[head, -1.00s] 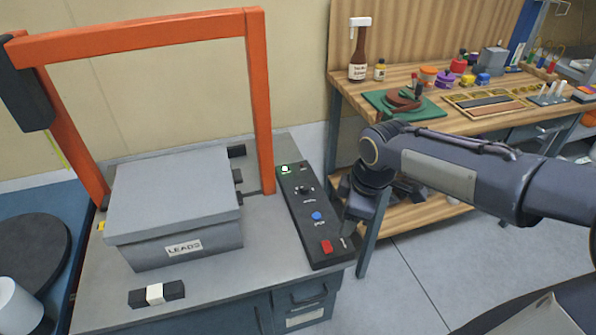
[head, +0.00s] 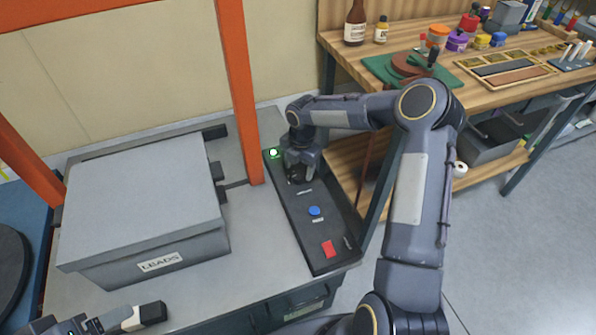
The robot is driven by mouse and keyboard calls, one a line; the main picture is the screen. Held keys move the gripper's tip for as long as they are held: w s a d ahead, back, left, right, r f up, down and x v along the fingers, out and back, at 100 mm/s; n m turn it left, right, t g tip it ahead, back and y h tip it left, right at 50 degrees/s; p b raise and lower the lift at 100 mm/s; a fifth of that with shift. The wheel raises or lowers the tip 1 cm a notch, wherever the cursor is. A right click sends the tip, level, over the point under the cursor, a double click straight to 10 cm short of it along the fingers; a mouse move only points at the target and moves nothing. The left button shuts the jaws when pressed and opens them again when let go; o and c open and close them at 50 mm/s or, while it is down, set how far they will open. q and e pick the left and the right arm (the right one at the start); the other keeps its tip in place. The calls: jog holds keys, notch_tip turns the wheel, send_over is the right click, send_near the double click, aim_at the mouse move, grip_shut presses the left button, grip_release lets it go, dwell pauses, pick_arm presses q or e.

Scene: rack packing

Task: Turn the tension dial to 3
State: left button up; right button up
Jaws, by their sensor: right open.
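The black control panel (head: 334,237) lies along the right side of the grey bench top. It has a lit green light (head: 273,153) at its far end, a blue button (head: 314,211) and a red switch (head: 328,249). My right gripper (head: 298,177) points down over the panel between the green light and the blue button, at the tension dial's place. Its jaws are open around or just above the dial; I cannot tell if they touch it. The gripper hides most of the dial, and its setting cannot be read.
A grey lidded box (head: 150,200) labelled LEADS stands left of the panel. An orange frame post (head: 238,90) rises close beside the panel. A wooden workbench (head: 480,90) with tools stands behind at right.

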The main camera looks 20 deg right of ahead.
aim_at(298, 177)
jog(key=shift+w+f, duration=0.1)
jog(key=shift+f, duration=1.15)
jog(key=c, duration=1)
